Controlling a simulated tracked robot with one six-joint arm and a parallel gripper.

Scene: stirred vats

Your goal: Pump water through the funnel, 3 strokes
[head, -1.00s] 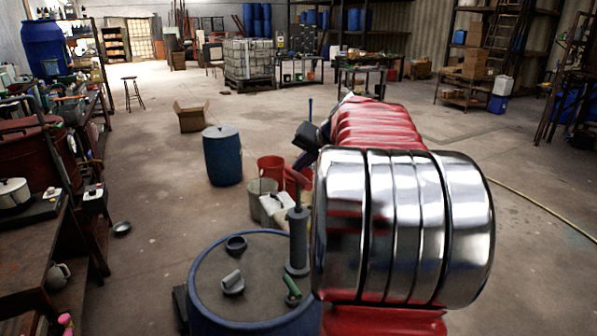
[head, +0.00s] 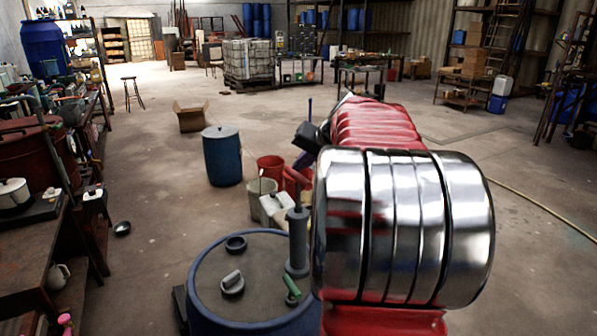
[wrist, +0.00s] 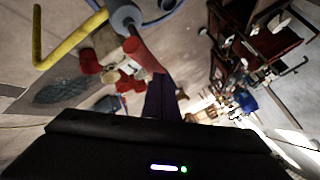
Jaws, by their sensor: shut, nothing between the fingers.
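A blue drum (head: 255,320) with a grey top stands at the bottom of the head view. A grey upright cylinder (head: 298,240), which looks like the pump, rises at the drum's right edge. A green handle-like part (head: 291,287) is beside its foot. A dark ring (head: 236,244) and a grey capped fitting (head: 232,284) are on the drum top. I cannot tell which part is the funnel. My gripper (wrist: 160,95) shows as dark purple fingers in the wrist view, shut and empty. In the head view my arm hides most of it, beyond the drum and apart from the cylinder.
Behind the drum stand a grey bucket (head: 262,198), a red bucket (head: 270,168) and pale containers. Another blue drum (head: 222,158) and a cardboard box (head: 191,117) are farther back. A cluttered bench (head: 30,240) lines the left. A yellow hose (head: 540,205) lies right; much floor is clear.

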